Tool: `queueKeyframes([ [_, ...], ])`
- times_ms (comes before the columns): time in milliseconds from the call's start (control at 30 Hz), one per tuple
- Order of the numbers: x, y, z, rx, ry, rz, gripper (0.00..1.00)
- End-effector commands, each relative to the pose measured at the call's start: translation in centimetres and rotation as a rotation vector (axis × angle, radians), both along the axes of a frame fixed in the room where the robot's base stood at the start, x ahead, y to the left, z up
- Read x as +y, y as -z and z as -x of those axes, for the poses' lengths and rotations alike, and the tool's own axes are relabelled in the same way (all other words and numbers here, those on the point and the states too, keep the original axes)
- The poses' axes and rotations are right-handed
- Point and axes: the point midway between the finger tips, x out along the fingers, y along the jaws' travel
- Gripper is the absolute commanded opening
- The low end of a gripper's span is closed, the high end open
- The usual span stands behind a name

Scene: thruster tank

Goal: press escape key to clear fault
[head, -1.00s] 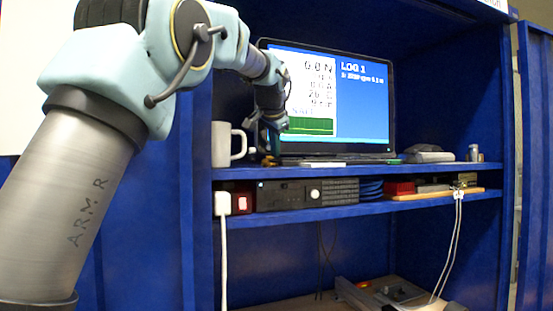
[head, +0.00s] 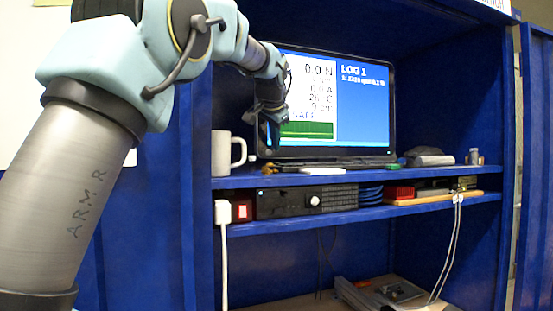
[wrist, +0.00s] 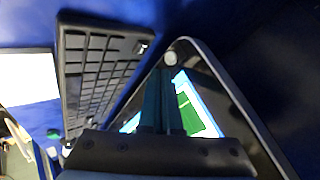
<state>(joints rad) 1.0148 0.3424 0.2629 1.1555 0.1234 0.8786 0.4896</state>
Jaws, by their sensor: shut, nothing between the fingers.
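The monitor (head: 365,110) stands on the upper shelf. Its screen shows a readout of "0.0 N" with a green graph at left, and "LOG 1" with one small, blurred line on blue at right. The black keyboard (head: 340,162) lies low in front of the screen. It also shows at the left of the wrist view (wrist: 92,75), with a small pale spot at its upper right corner. The escape key cannot be told apart. My gripper (head: 271,147) is shut and empty, before the screen's lower left corner. In the wrist view my gripper (wrist: 163,75) points between keyboard and screen, apparently clear of the keys.
A white mug (head: 221,153) stands left of my gripper. A flat white item (head: 322,171) lies at the shelf's front edge. A grey item (head: 430,160) and a small can (head: 474,156) are at right. The blue cabinet wall (head: 195,130) is close to my arm.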

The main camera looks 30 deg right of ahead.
Motion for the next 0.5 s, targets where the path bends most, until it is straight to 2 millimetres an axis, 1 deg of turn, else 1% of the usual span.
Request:
queueKeyframes([
  [33, 0.0, -1.0, 0.0, 0.0, 0.0, 0.0, 0.0],
  [233, 0.0, -2.7, -0.1, 0.0, -0.001, 0.001, 0.0],
  [333, 0.1, -3.2, -0.1, 0.0, -0.001, 0.001, 0.0],
  [500, 0.0, -3.2, 0.0, -0.001, -0.001, -0.001, 0.0],
])
